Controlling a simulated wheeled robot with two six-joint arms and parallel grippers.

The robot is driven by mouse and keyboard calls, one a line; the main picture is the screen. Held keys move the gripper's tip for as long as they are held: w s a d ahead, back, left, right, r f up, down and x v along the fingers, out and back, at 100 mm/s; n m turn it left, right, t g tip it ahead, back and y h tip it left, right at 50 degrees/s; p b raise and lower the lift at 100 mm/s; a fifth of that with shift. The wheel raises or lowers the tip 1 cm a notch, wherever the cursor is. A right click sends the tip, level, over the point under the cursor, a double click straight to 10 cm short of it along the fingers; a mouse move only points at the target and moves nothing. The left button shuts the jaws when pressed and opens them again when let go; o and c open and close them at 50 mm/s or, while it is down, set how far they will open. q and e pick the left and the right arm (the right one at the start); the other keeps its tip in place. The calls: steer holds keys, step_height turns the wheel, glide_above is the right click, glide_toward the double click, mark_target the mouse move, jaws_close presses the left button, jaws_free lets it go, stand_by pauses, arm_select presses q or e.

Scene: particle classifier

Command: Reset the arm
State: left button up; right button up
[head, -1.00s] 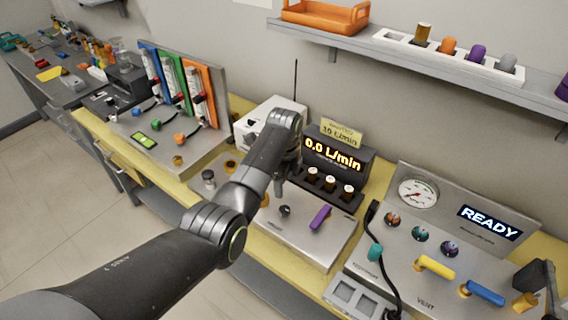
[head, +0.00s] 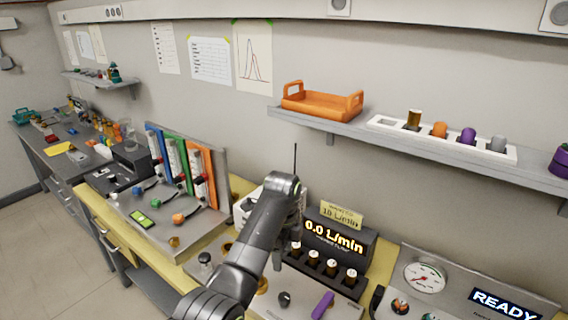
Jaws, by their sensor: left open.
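My left arm comes in from the bottom and bends over the middle of the bench. My left gripper (head: 277,260) points down above the flow meter panel, left of its row of brown vials (head: 313,258). It is open, with nothing seen between its fingers, though my own arm partly hides it. The flow meter display (head: 333,236) reads 0.0 L/min, with a yellow note (head: 341,214) on top. A purple handle (head: 322,305) is on the panel to the right. My right gripper is not in view.
A panel with blue, green and orange plates (head: 178,160) stands to the left. A gauge (head: 425,277) and a READY display (head: 503,303) are at lower right. A wall shelf (head: 365,134) holds an orange tray (head: 322,103) and a white vial rack (head: 390,127).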

arm_select(q)
steer(key=s+a+f+n+t, duration=0.2)
steer(key=s+a+f+n, duration=1.25)
steer(key=a, duration=0.55)
steer(key=s+a+r+n+t+y, duration=0.15)
steer(key=s+a+n, duration=0.3)
steer(key=s, duration=0.85)
steer(key=s+a+r+n, duration=0.2)
steer(key=s+a+n, duration=0.3)
steer(key=s, duration=0.7)
step_height(320, 180, down, 27)
steer(key=a+m+g+b, duration=0.1)
steer(key=a+b, duration=0.1)
steer(key=b, duration=0.1)
steer(key=s+d+f+g+b, duration=0.1)
steer(key=s+f+b, duration=0.1)
steer(key=s+f, duration=1.3)
step_height(320, 180, down, 4)
steer(key=shift+f, duration=0.1)
